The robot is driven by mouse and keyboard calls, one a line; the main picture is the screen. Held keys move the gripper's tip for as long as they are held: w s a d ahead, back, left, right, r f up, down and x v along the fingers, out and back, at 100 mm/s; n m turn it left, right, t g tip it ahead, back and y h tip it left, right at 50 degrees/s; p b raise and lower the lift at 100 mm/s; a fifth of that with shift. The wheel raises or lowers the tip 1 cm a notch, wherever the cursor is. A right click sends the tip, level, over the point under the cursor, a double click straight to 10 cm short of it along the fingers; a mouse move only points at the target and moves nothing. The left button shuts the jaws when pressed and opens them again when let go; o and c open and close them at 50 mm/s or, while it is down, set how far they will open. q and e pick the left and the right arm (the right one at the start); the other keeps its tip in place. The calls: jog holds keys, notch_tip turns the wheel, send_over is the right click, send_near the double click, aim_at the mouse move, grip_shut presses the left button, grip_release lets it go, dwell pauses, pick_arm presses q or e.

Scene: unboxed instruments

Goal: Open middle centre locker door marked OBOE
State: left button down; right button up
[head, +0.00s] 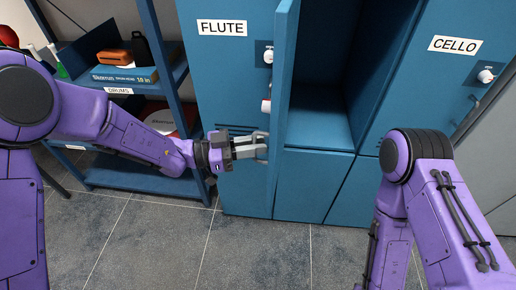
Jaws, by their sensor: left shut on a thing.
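The middle blue locker door (283,85) stands swung out towards me, seen nearly edge-on. Its OBOE label does not show from this angle. Behind it the locker compartment (318,118) is open and looks empty. My left gripper (258,147) is shut on the grey door handle at the door's left face, low on the door. A white and red lock knob (266,105) sits just above the gripper. My right arm is at the right, but its gripper is out of view.
The FLUTE locker (222,75) at left and the CELLO locker (440,75) at right are closed. A blue shelf rack (150,185) marked DRUMS, holding cases and boxes, stands at far left near my left arm. The tiled floor in front is clear.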

pick_arm(q)
jog(key=shift+w+a+r, duration=0.15)
jog(key=shift+w+a, duration=0.2)
jog(key=shift+a, duration=0.15)
jog(key=c, duration=1.3)
grip_release()
jog(key=shift+o, duration=0.2)
jog(key=s+a+b, duration=0.2)
jog(key=a, duration=0.8)
jog(key=shift+a, duration=0.1)
